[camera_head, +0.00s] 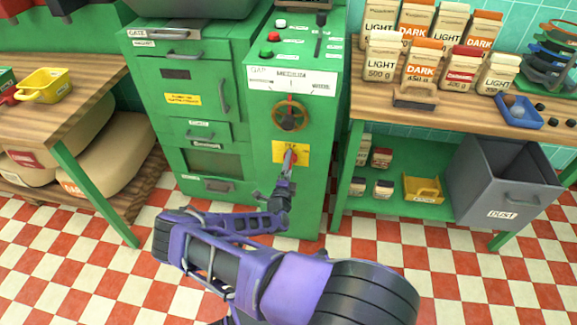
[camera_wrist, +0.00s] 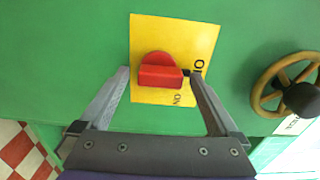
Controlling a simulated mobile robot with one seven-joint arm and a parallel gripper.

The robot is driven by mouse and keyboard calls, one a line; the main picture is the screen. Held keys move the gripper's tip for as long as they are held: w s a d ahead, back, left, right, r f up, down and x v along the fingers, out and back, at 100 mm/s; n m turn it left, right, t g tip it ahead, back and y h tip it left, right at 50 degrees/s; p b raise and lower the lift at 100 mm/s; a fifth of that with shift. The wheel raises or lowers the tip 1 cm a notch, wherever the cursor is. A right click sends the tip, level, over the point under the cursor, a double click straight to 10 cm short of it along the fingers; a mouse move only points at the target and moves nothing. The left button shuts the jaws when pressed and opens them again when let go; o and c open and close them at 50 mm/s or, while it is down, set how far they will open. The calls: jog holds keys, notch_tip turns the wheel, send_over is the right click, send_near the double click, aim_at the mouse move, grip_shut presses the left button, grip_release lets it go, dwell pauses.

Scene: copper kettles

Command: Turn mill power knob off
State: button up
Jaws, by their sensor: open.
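The red power knob (camera_head: 291,157) sits on a yellow plate (camera_head: 278,148) on the front of the green mill cabinet (camera_head: 262,185). In the wrist view the knob (camera_wrist: 160,72) shows a raised grip bar lying roughly across the picture, on the yellow plate (camera_wrist: 150,30). Lettering on the plate is rotated and partly hidden by a finger, so I cannot read the knob's setting surely. My gripper (camera_head: 288,172) is open in front of the plate. In the wrist view my gripper (camera_wrist: 158,74) has one finger on each side of the knob; contact is not clear.
A brown handwheel (camera_head: 290,116) sticks out above the knob and also shows in the wrist view (camera_wrist: 268,85). A wooden table (camera_head: 390,110) with coffee bags stands to the right, a grey dust bin (camera_head: 480,185) below it. Checkered floor lies open in front.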

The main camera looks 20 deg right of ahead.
jog(key=shift+s+a, duration=0.1)
jog(key=p+v, duration=0.2)
jog(key=v, duration=1.5)
jog(key=shift+a, duration=0.1)
